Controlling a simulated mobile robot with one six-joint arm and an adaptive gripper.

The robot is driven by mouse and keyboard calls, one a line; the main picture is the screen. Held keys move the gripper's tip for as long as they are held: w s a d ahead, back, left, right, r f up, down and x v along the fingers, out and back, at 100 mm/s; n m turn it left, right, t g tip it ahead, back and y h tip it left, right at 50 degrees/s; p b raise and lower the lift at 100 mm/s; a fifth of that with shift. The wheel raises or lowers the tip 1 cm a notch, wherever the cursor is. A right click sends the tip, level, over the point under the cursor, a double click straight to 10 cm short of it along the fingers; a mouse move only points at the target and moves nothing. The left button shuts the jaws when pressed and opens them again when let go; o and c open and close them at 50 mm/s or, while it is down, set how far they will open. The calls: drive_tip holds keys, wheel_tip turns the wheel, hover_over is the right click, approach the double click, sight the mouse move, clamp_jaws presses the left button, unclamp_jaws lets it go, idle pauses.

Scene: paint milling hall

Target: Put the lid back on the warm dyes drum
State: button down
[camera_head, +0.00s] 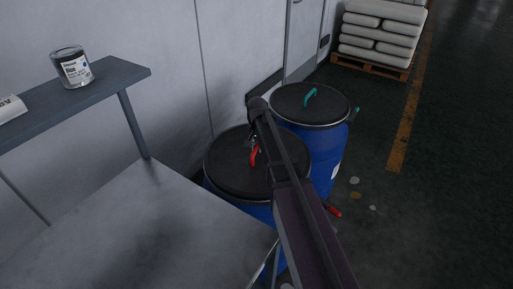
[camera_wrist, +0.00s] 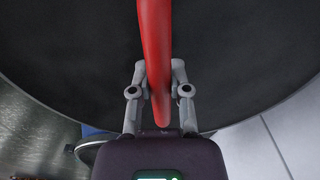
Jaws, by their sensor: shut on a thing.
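A round black lid (camera_head: 226,168) with a red handle (camera_head: 253,158) is at the top of the near blue drum (camera_head: 258,212). I cannot tell whether it is fully seated or slightly raised. My gripper (camera_head: 253,143) is over the lid, partly hidden by my arm. In the wrist view, my gripper (camera_wrist: 159,70) is shut on the red handle (camera_wrist: 156,35), with a finger on each side. The black lid (camera_wrist: 80,50) fills most of that view. A red lever (camera_head: 333,210) shows low at the right of the near drum.
A second blue drum (camera_head: 333,140) with a black lid and teal handle (camera_head: 311,97) stands close behind. A grey table (camera_head: 150,230) is at the left, with a paint can (camera_head: 72,68) on its shelf (camera_head: 115,80). Open floor (camera_head: 440,200) lies right; sacks (camera_head: 382,30) are behind.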

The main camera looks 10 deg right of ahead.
drive_tip(key=shift+f+b, duration=0.65)
drive_tip(key=shift+f, duration=0.1)
drive_tip(key=c, duration=0.5)
unclamp_jaws()
drive_tip(key=shift+r, duration=0.15)
